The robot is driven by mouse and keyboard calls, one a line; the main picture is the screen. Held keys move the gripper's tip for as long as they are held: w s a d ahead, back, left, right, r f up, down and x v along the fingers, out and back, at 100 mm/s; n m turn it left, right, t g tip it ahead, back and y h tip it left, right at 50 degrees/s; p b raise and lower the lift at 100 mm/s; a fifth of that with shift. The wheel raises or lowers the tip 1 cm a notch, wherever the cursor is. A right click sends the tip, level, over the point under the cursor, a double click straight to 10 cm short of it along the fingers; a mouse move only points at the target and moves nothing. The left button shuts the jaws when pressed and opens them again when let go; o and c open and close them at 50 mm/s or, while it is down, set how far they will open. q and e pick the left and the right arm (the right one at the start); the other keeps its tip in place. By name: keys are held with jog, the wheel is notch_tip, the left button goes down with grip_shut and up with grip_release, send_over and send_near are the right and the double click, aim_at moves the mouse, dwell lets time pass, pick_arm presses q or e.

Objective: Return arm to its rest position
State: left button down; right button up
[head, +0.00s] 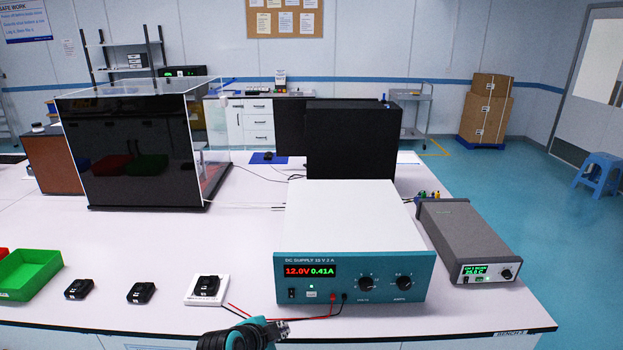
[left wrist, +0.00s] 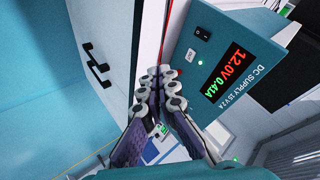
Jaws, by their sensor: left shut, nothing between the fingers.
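My left gripper (head: 279,328) shows at the bottom middle of the head view, in front of the table's front edge and below the DC supply (head: 350,245). In the left wrist view its two fingers (left wrist: 160,78) are together and hold nothing. The DC supply (left wrist: 235,65) shows at the upper right there, tilted, with its display reading 12.0V 0.41A. My right gripper is not in either view.
On the table (head: 130,250) stand two loose black devices (head: 141,292), one black device on a white fixture (head: 207,290), a green bin (head: 28,274), a grey meter (head: 465,240) and a dark enclosure (head: 130,150). Red and black leads (head: 290,318) run near my left gripper.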

pick_arm(q)
jog(key=s+a+n+g+y, duration=0.1)
jog(key=s+a+n+y, duration=0.1)
jog(key=s+a+n, duration=0.3)
jog(key=s+a+r+n+y, duration=0.1)
jog(key=s+a+n+y, duration=0.1)
jog(key=s+a+n, duration=0.3)
jog(key=s+n, duration=0.4)
jog(key=s, duration=0.3)
jog(key=shift+a+r+n+g, duration=0.25)
jog(key=shift+a+n+g, duration=0.05)
jog(key=shift+g, duration=0.1)
